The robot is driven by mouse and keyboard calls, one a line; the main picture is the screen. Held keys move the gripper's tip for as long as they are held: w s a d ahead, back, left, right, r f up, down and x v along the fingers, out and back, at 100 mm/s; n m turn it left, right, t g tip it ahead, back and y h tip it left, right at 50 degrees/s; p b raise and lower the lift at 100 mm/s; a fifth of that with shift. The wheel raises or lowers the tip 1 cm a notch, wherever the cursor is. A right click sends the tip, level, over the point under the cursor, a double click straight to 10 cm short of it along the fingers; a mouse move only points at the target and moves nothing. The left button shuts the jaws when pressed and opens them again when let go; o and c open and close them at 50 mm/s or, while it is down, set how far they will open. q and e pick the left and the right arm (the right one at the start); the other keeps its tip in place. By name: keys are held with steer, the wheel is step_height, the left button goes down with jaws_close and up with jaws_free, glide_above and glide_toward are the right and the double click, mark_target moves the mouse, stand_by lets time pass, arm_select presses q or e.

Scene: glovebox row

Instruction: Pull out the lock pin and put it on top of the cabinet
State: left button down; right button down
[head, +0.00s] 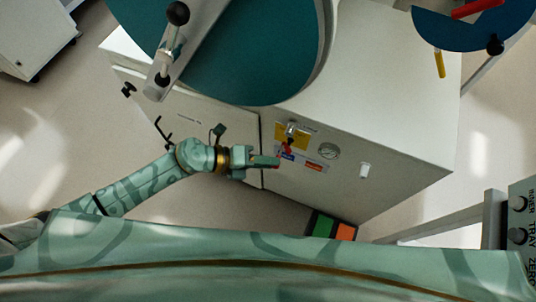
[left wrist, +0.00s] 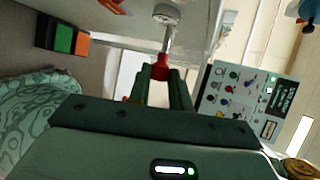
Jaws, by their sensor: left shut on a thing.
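The lock pin has a red knob (left wrist: 160,68) and a thin metal shaft that runs to a round metal collar (left wrist: 167,13) in the left wrist view. The shaft shows bare between knob and collar; whether its end is still inside the collar is not clear. My left gripper (left wrist: 159,82) is shut on the red knob. In the head view my left gripper (head: 277,161) is at the front of the white cabinet (head: 385,160), just below the yellow plate (head: 283,139) with the metal fitting. The cabinet's pale top (head: 375,85) shows bare. My right gripper is out of view.
A large teal disc (head: 235,70) with a black-knobbed bar hangs over the cabinet's left part. A blue disc (head: 460,30) with a red handle is at the upper right. A control panel (head: 520,220) stands at the right edge.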

arm_select(q)
steer(key=shift+s+a+p, duration=0.25)
steer(key=shift+s, duration=0.5)
steer(key=shift+s+a+p, duration=0.25)
steer(key=shift+s, duration=0.45)
